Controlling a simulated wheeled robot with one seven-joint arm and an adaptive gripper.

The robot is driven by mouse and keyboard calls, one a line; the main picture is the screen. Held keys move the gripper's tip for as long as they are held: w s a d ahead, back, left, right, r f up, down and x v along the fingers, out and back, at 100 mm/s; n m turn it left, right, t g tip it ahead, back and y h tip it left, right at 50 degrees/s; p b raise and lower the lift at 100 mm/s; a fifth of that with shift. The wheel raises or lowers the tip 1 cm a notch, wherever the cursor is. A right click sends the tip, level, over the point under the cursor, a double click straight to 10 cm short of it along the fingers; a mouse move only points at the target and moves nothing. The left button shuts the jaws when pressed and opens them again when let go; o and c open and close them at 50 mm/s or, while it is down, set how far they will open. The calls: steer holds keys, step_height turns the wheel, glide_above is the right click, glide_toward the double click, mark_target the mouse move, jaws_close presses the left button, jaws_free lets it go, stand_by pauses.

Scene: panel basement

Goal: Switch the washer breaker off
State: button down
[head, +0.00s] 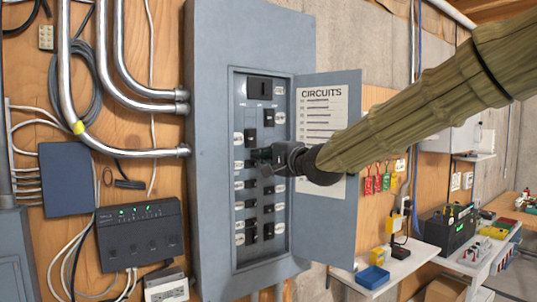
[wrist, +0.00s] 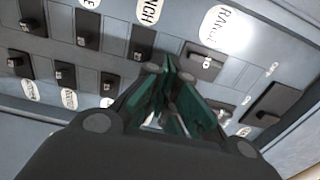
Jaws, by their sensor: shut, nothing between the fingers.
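The grey breaker panel (head: 248,40) stands open in the head view, with black breaker switches in two columns and oval labels beside them. My gripper (head: 258,157) is shut and empty, its fingertips at the middle of the breaker columns. In the wrist view the closed green-padded fingers (wrist: 172,80) point at the panel face, close to a breaker (wrist: 203,62) by a label reading "RANGE" (wrist: 226,30). Another breaker (wrist: 142,43) sits by a label ending in "NCH" (wrist: 150,10). I cannot read which breaker is the washer's. Contact cannot be told, and the fingers hide part of the panel.
The panel door (head: 340,230) hangs open on the right, behind my arm, with a circuits list (head: 320,105). Metal conduits (head: 120,152) enter the panel's left side. A dark router-like box (head: 142,235) is on the wooden wall. A shelf (head: 400,262) stands lower right.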

steer(key=shift+w+d+p, duration=0.35)
steer(key=shift+w+d, duration=0.1)
steer(key=shift+d, duration=0.15)
stand_by(1.1)
steer(key=shift+a, duration=0.1)
steer(key=shift+s+a, duration=0.15)
steer(key=v, duration=0.7)
steer(key=shift+b, duration=0.4)
stand_by(0.5)
steer(key=shift+f, duration=0.1)
